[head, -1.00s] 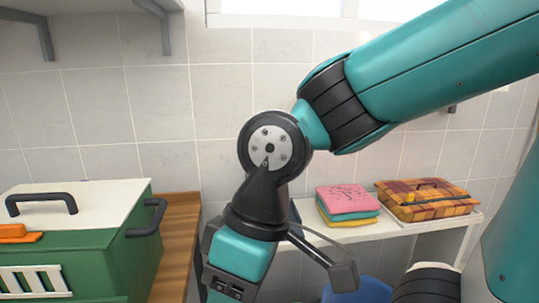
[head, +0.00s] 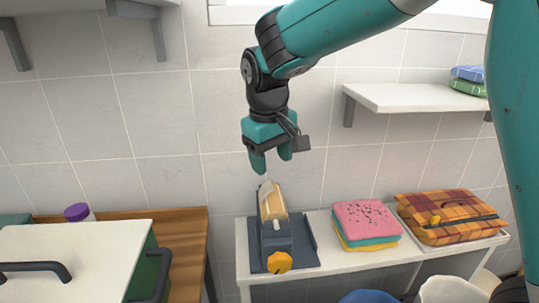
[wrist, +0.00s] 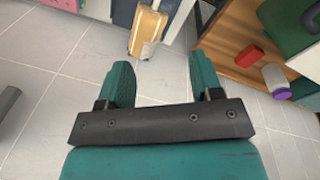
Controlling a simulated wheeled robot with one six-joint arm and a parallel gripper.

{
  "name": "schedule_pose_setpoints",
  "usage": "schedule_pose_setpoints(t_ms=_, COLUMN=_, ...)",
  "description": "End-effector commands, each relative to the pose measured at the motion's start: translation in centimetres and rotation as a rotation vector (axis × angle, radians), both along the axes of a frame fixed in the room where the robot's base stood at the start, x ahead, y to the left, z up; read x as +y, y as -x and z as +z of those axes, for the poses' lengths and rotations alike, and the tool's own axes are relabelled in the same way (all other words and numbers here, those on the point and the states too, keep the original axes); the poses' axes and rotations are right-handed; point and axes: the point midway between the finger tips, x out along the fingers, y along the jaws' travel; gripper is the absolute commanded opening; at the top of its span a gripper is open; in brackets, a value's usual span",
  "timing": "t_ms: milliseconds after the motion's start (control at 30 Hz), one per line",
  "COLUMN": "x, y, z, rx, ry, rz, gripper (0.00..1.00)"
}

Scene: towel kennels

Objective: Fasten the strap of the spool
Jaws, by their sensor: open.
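The spool (head: 272,203) looks like a tan, gold-edged piece in a blue-grey stand with an orange knob (head: 279,262) at its front, on the white bench in the head view. In the wrist view the spool (wrist: 148,27) shows at the top, ahead of the fingers. A small pale end sticks up at its top; I cannot tell whether this is the strap. My gripper (head: 271,163) points down above the spool, apart from it. In the wrist view my gripper (wrist: 160,70) is open, with nothing between its fingers.
Folded towels (head: 366,222) and a plaid bag (head: 447,214) on a tray lie right of the stand on the white bench (head: 374,254). A wall shelf (head: 412,98) is at upper right. A wooden counter (head: 182,240) and a white-topped green box (head: 75,250) are at left.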

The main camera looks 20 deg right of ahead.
Motion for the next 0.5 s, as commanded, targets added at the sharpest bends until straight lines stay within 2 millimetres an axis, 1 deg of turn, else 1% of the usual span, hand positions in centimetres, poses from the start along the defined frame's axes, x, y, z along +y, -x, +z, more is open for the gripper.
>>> schedule_pose_setpoints(t_ms=33, x=0.5, y=-3.1, z=2.7, rx=0.005, ry=0.052, rz=-0.048, gripper=0.59)
schedule_pose_setpoints(t_ms=100, x=0.9, y=-6.4, z=3.7, rx=0.005, ry=0.117, rz=-0.130, gripper=0.59)
schedule_pose_setpoints(t_ms=200, x=1.7, y=-9.9, z=4.2, rx=0.010, ry=0.190, rz=-0.248, gripper=0.59)
schedule_pose_setpoints(t_ms=300, x=2.6, y=-11.7, z=4.0, rx=0.016, ry=0.238, rz=-0.359, gripper=0.59)
schedule_pose_setpoints(t_ms=333, x=2.8, y=-12.0, z=3.8, rx=0.017, ry=0.247, rz=-0.390, gripper=0.59)
schedule_pose_setpoints(t_ms=500, x=3.8, y=-12.5, z=2.5, rx=0.026, ry=0.275, rz=-0.512, gripper=0.59)
